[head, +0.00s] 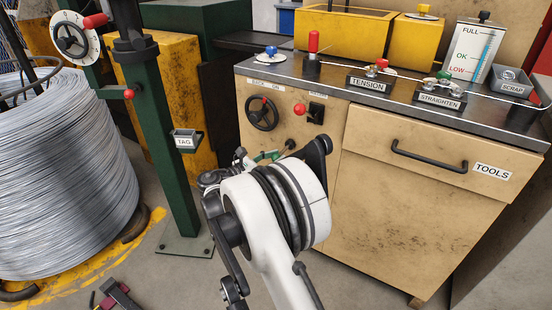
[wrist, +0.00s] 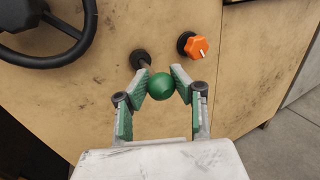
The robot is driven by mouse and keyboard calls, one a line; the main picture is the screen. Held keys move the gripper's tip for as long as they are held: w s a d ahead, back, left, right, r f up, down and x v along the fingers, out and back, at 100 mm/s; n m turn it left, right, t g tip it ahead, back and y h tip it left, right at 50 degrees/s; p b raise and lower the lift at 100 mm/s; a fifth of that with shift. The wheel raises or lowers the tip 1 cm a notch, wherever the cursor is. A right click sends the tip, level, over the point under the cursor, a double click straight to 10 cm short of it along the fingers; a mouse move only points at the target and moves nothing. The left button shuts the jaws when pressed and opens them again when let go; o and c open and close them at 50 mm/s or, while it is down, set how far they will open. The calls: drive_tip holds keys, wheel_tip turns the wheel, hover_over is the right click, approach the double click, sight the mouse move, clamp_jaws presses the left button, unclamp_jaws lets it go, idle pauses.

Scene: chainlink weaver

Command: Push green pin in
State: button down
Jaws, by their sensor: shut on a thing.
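The green pin (wrist: 161,87) shows in the wrist view as a round green knob standing out from the tan cabinet front. A short shaft runs from it toward a black collar (wrist: 139,59) on the panel. My gripper (wrist: 162,84) is shut on the knob, with a green-padded finger on each side. In the head view my gripper (head: 268,156) is at the cabinet front, below the handwheel. There my arm and fingers mostly hide the pin, and I cannot tell its knob from the green pads.
A black handwheel (head: 262,113) is up and left of the pin. The TOOLS drawer handle (head: 430,157) sticks out at right. A green post (head: 160,150) and wire coil (head: 60,170) stand left.

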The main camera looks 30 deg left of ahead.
drive_tip(key=shift+w, duration=2.45)
drive_tip(key=c, duration=1.4)
unclamp_jaws()
drive_tip(key=shift+w+d, duration=0.1)
drive_tip(key=shift+w, duration=0.05)
drive_tip(key=v, duration=1.2)
drive_tip(key=shift+r, duration=0.15)
